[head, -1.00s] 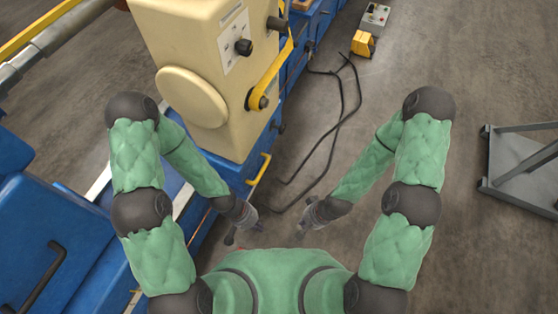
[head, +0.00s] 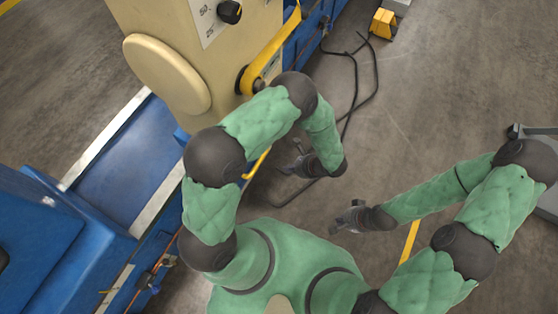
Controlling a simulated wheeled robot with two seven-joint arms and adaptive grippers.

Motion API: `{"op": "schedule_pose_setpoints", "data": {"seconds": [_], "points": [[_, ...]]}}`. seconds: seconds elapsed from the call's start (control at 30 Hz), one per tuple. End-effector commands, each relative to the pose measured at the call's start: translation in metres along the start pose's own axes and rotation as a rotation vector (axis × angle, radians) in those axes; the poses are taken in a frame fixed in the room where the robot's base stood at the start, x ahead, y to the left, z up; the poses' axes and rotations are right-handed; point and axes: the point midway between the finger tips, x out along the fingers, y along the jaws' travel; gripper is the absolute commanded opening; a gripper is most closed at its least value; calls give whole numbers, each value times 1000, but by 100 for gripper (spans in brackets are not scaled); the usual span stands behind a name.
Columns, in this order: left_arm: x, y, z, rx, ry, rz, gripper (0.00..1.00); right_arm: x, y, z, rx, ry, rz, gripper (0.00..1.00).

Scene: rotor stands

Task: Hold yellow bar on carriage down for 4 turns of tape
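A long yellow bar (head: 272,56) runs down the side of the cream machine housing (head: 180,50) to a dark round hub. A smaller yellow handle (head: 257,163) shows low beside the blue machine, partly behind my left arm. I cannot tell which one is the carriage bar. My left gripper (head: 291,157) is right of the small handle, apart from it, with its fingers spread and empty. My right gripper (head: 343,215) is further right over bare floor, open and empty. No tape can be made out.
The blue machine bed (head: 130,165) with pale rails runs along the left. Black cables (head: 355,90) lie on the floor ahead, near a yellow box (head: 384,23). A grey stand stands at the right edge.

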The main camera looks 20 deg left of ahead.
Motion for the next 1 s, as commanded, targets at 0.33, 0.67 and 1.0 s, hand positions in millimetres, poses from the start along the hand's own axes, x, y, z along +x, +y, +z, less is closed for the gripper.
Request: {"op": "schedule_pose_setpoints", "data": {"seconds": [0.33,0.67,1.0], "points": [[-1,-4,2,7,-15,-15,0,0,0,0,0,0,0,0],[30,-3,0,5,-14,-10,0,13,5,0,0,0,0,0],[94,-4,0,4,-13,-9,0,39,14,-1,0,0,0,0]]}}
